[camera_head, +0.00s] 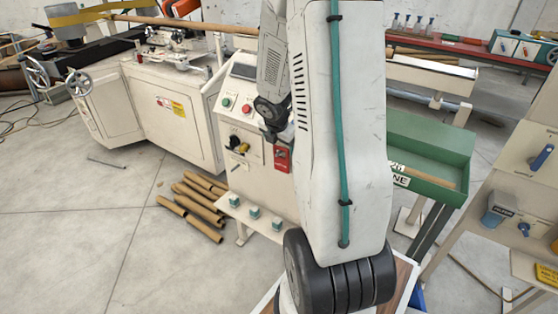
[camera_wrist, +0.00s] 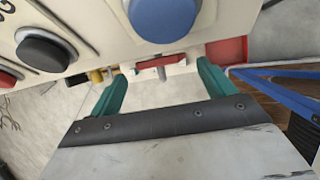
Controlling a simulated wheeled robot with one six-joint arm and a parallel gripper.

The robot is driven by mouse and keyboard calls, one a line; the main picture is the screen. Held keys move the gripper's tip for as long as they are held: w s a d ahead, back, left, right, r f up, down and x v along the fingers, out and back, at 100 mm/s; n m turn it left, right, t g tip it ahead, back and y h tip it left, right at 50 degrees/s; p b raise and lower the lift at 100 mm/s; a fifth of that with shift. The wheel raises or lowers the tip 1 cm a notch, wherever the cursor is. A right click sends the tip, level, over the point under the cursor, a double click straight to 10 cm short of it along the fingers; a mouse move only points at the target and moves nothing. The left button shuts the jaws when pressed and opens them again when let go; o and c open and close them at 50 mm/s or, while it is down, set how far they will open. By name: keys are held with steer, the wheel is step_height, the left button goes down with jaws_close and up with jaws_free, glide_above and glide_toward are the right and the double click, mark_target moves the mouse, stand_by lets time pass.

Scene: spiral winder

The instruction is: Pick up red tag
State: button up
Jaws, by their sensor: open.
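A red tag-like plate (camera_head: 281,158) with a pale mark shows on the front of the cream control cabinet, just below my wrist in the head view. In the wrist view, my gripper (camera_wrist: 162,82) is open, its two green fingers apart. A small red piece with a stem (camera_wrist: 160,63) shows beyond the gap between the fingertips, touching neither finger. A larger red block (camera_wrist: 227,52) shows just beyond the right finger. I cannot tell which of these two is the tag. My fingers cannot be made out in the head view.
A blue button (camera_wrist: 165,14) and a black button (camera_wrist: 43,49) are close above the fingers. A yellow knob (camera_wrist: 97,76) is left of them. Green blocks (camera_head: 254,212) sit on a low shelf. A green trough (camera_head: 430,145) stands right. Brown tubes (camera_head: 200,205) lie on the floor.

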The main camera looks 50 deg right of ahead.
mark_target(280, 151)
steer(key=shift+x, duration=2.15)
steer(key=shift+w+a, duration=0.1)
steer(key=shift+a, duration=0.1)
steer(key=c, duration=1.3)
